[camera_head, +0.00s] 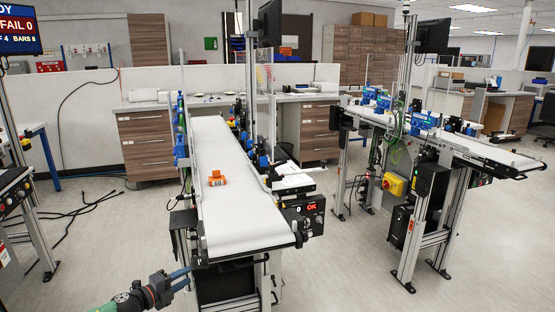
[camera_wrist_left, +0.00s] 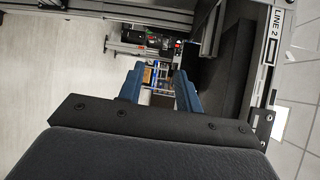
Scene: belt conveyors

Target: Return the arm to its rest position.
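My left gripper (camera_head: 188,277) is low at the front left of the near conveyor, beside and below its front end. Its two blue fingers stand apart with nothing held between them; the left wrist view (camera_wrist_left: 159,70) shows the gap clear, with only distant things behind it. My left arm reaches in from the bottom left edge. My right arm and gripper are not in the head view.
The near conveyor (camera_head: 236,212) carries a small orange block (camera_head: 217,179) with a white label. A control box (camera_head: 305,210) reading OK sits at its front right. A second conveyor (camera_head: 455,145) stands at the right. Floor between them is clear.

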